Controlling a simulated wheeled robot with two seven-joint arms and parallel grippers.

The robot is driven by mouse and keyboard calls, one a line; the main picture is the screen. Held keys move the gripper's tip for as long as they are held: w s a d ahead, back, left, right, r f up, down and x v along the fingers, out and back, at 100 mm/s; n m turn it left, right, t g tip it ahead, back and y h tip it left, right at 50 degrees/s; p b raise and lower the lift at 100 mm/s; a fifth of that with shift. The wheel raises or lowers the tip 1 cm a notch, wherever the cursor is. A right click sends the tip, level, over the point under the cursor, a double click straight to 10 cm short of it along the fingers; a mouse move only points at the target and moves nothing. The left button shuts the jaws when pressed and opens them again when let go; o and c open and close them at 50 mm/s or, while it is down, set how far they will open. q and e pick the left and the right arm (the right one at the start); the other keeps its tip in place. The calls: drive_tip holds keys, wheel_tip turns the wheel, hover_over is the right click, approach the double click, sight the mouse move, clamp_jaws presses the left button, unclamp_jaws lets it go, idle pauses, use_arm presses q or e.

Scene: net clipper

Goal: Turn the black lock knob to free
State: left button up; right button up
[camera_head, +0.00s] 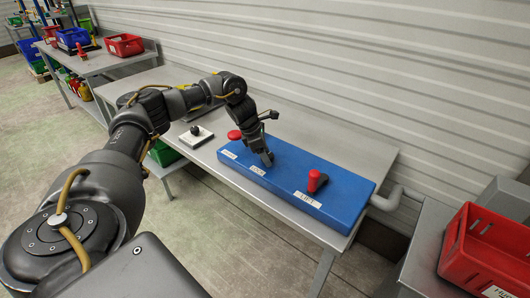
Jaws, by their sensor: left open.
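A blue control box (338,194) lies on the grey metal table. Its middle label reads LOCK (257,170). The black lock knob cannot be made out; my left gripper covers the spot behind that label. My left gripper (269,139) reaches down over the middle of the box, with its fingers apart. One fingertip is low near the LOCK label; I cannot tell whether it touches anything. My right gripper is not in view.
A red knob (234,135) stands on the box's left end, a red lever (316,181) by the LIFT label. A white plate with a black ball knob (195,130) lies left of the box. A red crate (489,252) is at right. Table behind the box is clear.

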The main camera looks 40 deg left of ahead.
use_arm(q)
drive_tip(key=c, duration=1)
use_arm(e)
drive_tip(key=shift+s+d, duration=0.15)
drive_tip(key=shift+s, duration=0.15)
